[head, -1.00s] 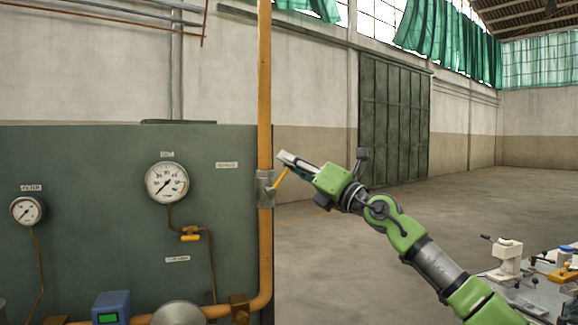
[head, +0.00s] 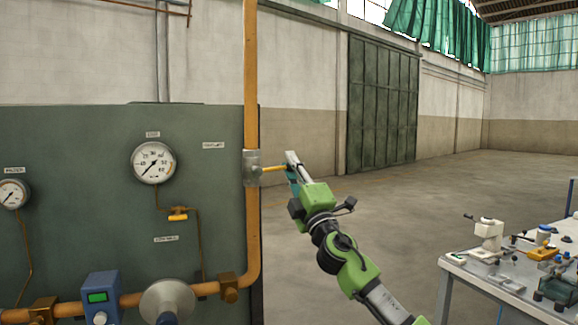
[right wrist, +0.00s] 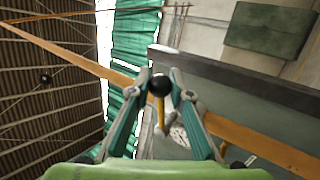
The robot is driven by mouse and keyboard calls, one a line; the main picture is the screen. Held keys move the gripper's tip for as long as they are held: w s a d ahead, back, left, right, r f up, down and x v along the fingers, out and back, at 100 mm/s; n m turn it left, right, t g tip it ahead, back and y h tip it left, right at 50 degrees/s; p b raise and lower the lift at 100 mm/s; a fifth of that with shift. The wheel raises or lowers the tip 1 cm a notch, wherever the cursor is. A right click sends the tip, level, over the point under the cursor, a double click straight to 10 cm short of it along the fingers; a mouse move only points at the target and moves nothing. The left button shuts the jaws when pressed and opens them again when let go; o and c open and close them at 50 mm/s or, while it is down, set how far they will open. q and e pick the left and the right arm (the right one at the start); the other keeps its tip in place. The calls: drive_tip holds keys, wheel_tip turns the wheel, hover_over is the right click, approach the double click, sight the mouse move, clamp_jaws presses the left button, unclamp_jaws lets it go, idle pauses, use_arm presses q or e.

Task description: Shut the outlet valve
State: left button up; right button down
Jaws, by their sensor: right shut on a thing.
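The outlet valve (head: 253,166) is a grey metal body on the vertical orange pipe, at the right edge of the green panel. Its yellow lever (head: 273,169) points right, roughly level and across the pipe. My right gripper (head: 292,165) is shut on the lever's outer end. In the right wrist view the lever's black ball knob (right wrist: 159,86) sits between the two fingers of the right gripper (right wrist: 160,95), with the yellow lever (right wrist: 160,122) beyond it. My left gripper is not in view.
The green panel (head: 80,190) carries gauges (head: 153,162), a small yellow-handled valve (head: 178,214) and a blue box with a green display (head: 101,296). The orange pipe (head: 251,70) rises past the panel's right edge. A workbench (head: 468,272) with tools stands at lower right. Open floor lies between.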

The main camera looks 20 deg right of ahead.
drive_tip(key=shift+f+m+h+b, duration=0.3)
drive_tip(key=shift+f+m+h, duration=0.15)
drive_tip(key=shift+m+h, duration=0.35)
drive_tip(key=shift+m, duration=0.3)
drive_tip(key=c, duration=1.8)
unclamp_jaws()
drive_tip(key=shift+w+d, duration=0.1)
drive_tip(key=shift+f, duration=0.1)
drive_tip(key=v, duration=1.2)
